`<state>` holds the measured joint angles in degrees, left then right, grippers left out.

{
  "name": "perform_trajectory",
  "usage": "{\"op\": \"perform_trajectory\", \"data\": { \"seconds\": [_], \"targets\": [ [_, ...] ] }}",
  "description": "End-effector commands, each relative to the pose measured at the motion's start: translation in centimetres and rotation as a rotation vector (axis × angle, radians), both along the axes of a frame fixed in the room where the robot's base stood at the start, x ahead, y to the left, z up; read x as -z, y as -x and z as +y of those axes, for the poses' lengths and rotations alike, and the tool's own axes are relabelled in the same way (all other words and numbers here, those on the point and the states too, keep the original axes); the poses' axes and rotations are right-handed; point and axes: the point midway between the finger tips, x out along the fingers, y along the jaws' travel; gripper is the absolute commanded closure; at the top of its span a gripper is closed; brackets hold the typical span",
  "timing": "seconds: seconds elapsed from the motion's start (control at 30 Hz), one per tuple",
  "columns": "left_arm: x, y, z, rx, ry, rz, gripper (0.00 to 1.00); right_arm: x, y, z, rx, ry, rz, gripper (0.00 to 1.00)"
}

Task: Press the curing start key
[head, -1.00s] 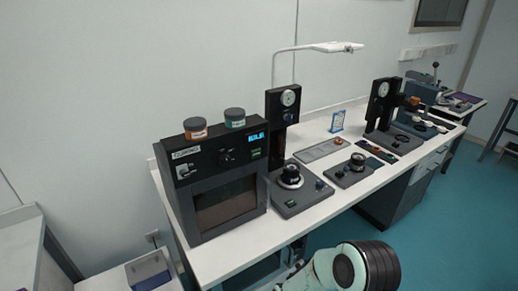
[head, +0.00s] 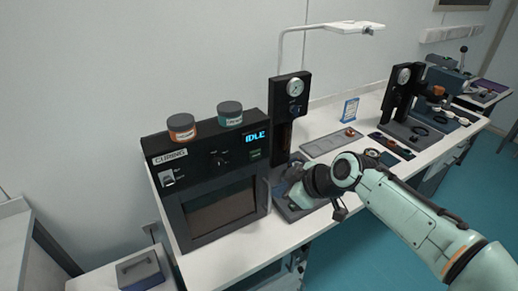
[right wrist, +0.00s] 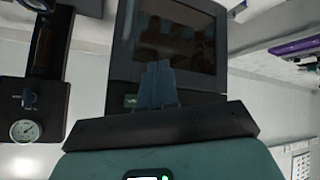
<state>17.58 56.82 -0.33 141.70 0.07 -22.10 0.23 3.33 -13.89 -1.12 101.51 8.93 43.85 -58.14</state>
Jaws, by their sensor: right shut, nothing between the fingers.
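The curing unit (head: 176,205) is a black box with a dark window, a knob, a switch and a display (head: 256,136) reading IDLE. Its small green key (head: 255,154) sits below the display at the right of the panel. A green key (right wrist: 130,100) also shows in the right wrist view, beside the fingers. My right gripper (head: 286,184) is just right of the unit, its fingers hard to make out in the head view. In the right wrist view the right gripper (right wrist: 157,66) is shut and empty, pointing toward the unit's front; contact cannot be told.
Two jars, one orange-labelled (head: 182,127) and one teal (head: 230,113), stand on the unit. A gauge stand (head: 292,90) rises right of it, its base partly hidden by my arm. A flat tray (head: 325,142) and a blue sign (head: 349,109) stand farther along the white bench.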

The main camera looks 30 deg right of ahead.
Motion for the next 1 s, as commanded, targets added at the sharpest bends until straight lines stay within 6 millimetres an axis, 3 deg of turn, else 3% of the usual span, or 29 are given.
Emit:
{"op": "perform_trajectory", "data": {
  "seconds": [0.07,0.2,0.57,0.77,1.0],
  "targets": [
    [0.0,0.0,0.0,0.0,0.0,0.0,1.0,-1.7,0.6,-0.1,-0.017,0.011,-0.029,1.0],
    [0.1,0.0,0.0,-0.001,0.0,0.0,1.0,-2.8,1.2,-0.2,-0.033,0.021,-0.047,1.0],
    [0.0,0.0,0.0,-0.001,0.0,0.0,1.0,-2.8,1.1,-0.2,-0.034,0.022,-0.047,1.0],
    [-1.1,-0.6,0.0,0.0,0.0,-0.007,1.0,-3.0,-0.3,-0.1,-0.034,0.021,-0.047,1.0],
    [-3.8,-2.3,0.0,0.0,0.0,-0.026,1.0,-3.2,-3.8,0.1,-0.033,0.021,-0.047,1.0]
  ]
}}
